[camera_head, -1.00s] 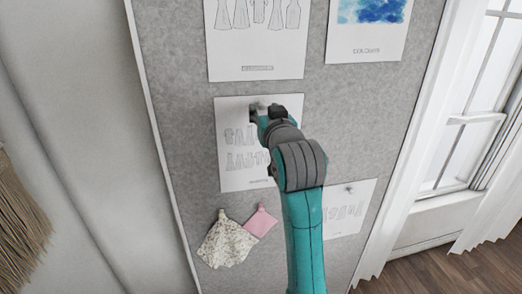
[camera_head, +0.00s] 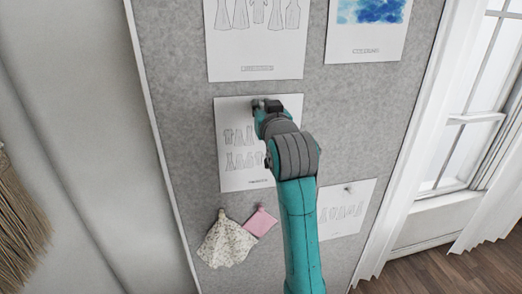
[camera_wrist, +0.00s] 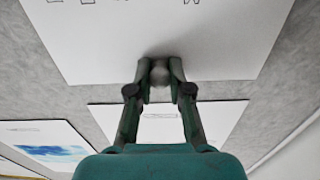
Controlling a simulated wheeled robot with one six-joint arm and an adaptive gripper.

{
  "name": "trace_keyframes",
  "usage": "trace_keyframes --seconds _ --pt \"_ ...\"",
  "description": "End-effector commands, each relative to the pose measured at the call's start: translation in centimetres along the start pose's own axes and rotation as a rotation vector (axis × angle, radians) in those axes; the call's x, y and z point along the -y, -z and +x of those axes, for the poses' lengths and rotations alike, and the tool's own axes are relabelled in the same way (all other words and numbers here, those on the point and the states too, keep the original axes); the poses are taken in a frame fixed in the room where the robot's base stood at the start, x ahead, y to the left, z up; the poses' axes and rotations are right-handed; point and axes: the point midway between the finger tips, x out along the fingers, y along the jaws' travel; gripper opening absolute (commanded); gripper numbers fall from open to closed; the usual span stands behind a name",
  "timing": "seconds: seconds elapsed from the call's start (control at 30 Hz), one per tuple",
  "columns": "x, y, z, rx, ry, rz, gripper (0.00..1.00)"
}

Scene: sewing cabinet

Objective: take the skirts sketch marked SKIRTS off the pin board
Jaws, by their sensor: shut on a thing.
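A white sketch sheet (camera_head: 228,177) with two rows of small garment drawings hangs on the grey pin board (camera_head: 180,130), below a larger sheet. Its label at the bottom is too small to read for certain. My gripper (camera_head: 266,103) is at the sheet's upper edge, and my arm covers its right part. In the wrist view my gripper (camera_wrist: 160,72) is shut on a small round pin (camera_wrist: 160,74) close to the sheet's top edge. The sheet (camera_wrist: 225,40) lies flat against the board there, as far as I can see.
A dress sheet (camera_head: 255,50) and a blue watercolour sheet (camera_head: 368,40) hang above. A smaller pinned sheet (camera_head: 352,210) is lower right, partly behind my arm. Fabric swatches (camera_head: 228,243) hang lower left. A curtained window (camera_head: 470,140) is at right, a straw broom (camera_head: 18,225) at left.

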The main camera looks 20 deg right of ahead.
Motion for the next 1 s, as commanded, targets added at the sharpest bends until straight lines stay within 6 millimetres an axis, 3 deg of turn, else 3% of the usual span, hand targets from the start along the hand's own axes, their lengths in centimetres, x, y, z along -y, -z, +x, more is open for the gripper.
trace_keyframes --seconds 1.0 --pt "0.0 -0.1 -2.1 0.001 0.0 0.0 0.0"
